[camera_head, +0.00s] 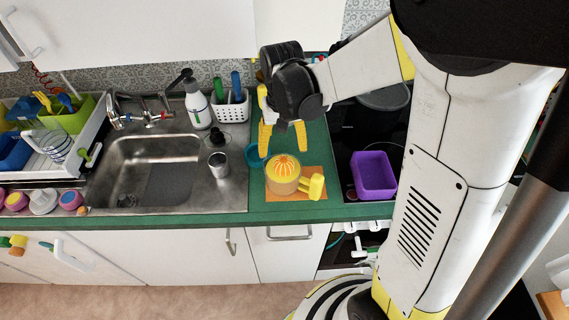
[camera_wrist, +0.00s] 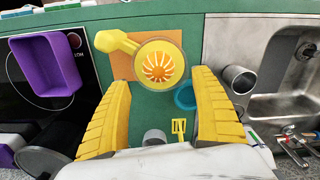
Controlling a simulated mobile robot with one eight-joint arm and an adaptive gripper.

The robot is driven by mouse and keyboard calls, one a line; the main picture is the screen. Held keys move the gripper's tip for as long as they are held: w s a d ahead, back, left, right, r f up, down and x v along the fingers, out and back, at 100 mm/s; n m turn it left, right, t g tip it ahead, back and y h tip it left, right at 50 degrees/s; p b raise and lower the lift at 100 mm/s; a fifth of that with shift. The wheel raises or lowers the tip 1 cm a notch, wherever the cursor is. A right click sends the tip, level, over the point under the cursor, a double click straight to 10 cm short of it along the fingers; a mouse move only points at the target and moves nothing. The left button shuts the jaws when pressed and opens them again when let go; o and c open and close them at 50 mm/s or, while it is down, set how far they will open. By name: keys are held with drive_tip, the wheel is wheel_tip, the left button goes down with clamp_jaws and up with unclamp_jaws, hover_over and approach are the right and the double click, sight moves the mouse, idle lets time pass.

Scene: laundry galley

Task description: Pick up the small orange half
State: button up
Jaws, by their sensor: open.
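A yellow juicer (camera_head: 283,184) with a side handle stands on an orange-brown mat on the green counter. It also shows in the wrist view (camera_wrist: 119,42). On its top is a round, ridged orange-and-white piece (camera_head: 284,168), also in the wrist view (camera_wrist: 159,66); I cannot tell whether this is an orange half or the reamer. A tiny orange thing (camera_head: 84,211) lies at the counter's front edge left of the sink, too small to identify. My gripper (camera_head: 284,143) is open and empty above and behind the juicer, its yellow fingers pointing down; they flank the wrist view (camera_wrist: 163,82).
A purple tub (camera_head: 374,176) stands on the black hob to the right. A metal cup (camera_head: 219,165) and a teal bowl (camera_head: 255,157) are left of the juicer, near the sink (camera_head: 150,170). Pink and white cups (camera_head: 42,202) line the left front edge.

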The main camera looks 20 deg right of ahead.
sight(284, 160)
wheel_tip(284, 160, down, 7)
drive_tip(key=shift+d+f+b, duration=0.15)
drive_tip(key=shift+f+b, duration=0.05)
drive_tip(key=shift+b, duration=0.85)
drive_tip(key=shift+c, duration=0.2)
drive_tip(key=c, duration=1.3)
drive_tip(key=shift+r+p, duration=0.85)
drive_tip(key=shift+r, duration=1.4)
drive_tip(key=shift+c, duration=0.2)
drive_tip(key=s+d+r+p, duration=0.2)
drive_tip(key=s+d+r, duration=0.4)
drive_tip(key=d, duration=0.4)
drive_tip(key=shift+r, duration=0.3)
drive_tip(key=shift+d, duration=0.1)
